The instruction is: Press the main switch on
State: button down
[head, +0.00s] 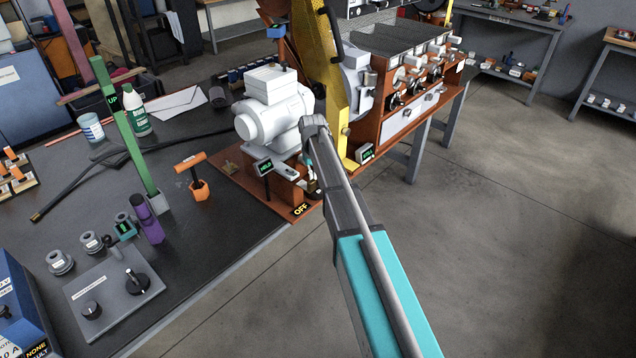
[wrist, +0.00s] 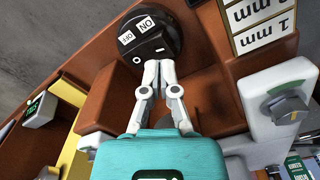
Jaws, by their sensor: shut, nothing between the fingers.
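The main switch (wrist: 150,36) is a round black part with white OFF and ON labels, on the brown panel in the wrist view. The labels appear rotated, with ON right of OFF. My gripper (wrist: 158,66) is shut and empty, its fingertips at the lower edge of the switch in the picture. I cannot tell whether they touch it. The switch itself is hard to make out there.
The roaster motor (head: 272,113) stands close behind my gripper. An orange T-handle (head: 190,162) stands left on the bench.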

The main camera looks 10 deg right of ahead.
jog(key=shift+f+b, duration=0.7)
dwell(0.6)
jog(key=shift+r, duration=0.15)
notch_tip(320, 180, up, 7)
jog(key=p, duration=0.7)
dwell(0.4)
dwell(0.4)
jog(key=s+r+p, duration=0.3)
jog(key=s, duration=0.6)
jog(key=s+r+p, duration=0.3)
jog(key=s, duration=0.7)
jog(key=s+r+m+p, duration=0.1)
jog(key=s+r+p, duration=0.2)
jog(key=s, duration=0.7)
jog(key=shift+s+d+r+p, duration=0.15)
jog(key=shift+d+r+p, duration=0.1)
jog(key=shift+r+p, duration=0.25)
jog(key=shift+f, duration=0.15)
